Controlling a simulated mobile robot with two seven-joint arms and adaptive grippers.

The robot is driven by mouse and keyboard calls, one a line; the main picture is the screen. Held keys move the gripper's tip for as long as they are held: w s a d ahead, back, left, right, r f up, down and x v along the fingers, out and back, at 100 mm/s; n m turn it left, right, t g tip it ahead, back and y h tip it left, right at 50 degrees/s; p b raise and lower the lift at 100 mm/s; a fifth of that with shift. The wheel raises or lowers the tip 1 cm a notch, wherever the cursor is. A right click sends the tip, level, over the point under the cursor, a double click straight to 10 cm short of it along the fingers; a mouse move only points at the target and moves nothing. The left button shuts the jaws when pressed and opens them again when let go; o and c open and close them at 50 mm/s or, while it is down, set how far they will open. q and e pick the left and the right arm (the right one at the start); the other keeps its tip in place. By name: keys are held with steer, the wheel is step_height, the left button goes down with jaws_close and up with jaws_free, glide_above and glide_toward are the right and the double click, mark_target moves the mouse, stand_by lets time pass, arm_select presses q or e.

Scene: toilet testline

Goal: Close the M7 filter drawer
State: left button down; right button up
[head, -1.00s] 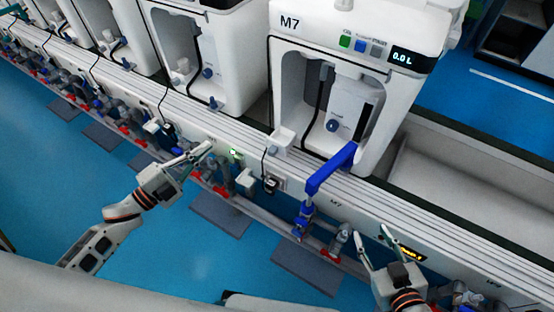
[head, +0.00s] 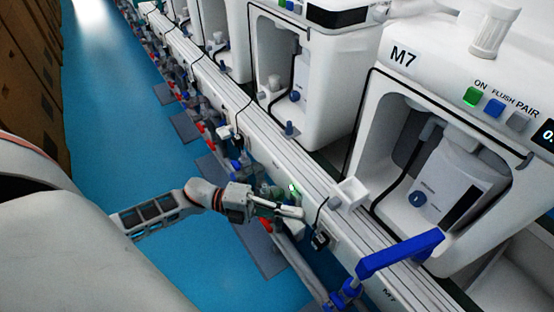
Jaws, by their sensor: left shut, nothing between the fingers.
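The M7 machine (head: 440,130) is the large white unit at the right, with its front bay open. Inside the bay is a white cartridge-like unit (head: 450,190) with a blue round knob (head: 418,199) and a dark slot. I cannot tell for certain which part is the filter drawer, or how far it is open. My left gripper (head: 298,212) is shut and empty. Its tips are at the front side of the white rail, left of and apart from the M7 bay. My right gripper is out of view.
A small white box (head: 350,193) stands on the rail (head: 272,153). More white machines (head: 305,85) line the rail behind. The blue floor (head: 115,130) is clear at the left.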

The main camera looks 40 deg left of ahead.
mark_target(345, 188)
arm_select(q)
steer(key=w+d, duration=0.4)
steer(key=w, duration=0.1)
steer(key=shift+b, duration=0.3)
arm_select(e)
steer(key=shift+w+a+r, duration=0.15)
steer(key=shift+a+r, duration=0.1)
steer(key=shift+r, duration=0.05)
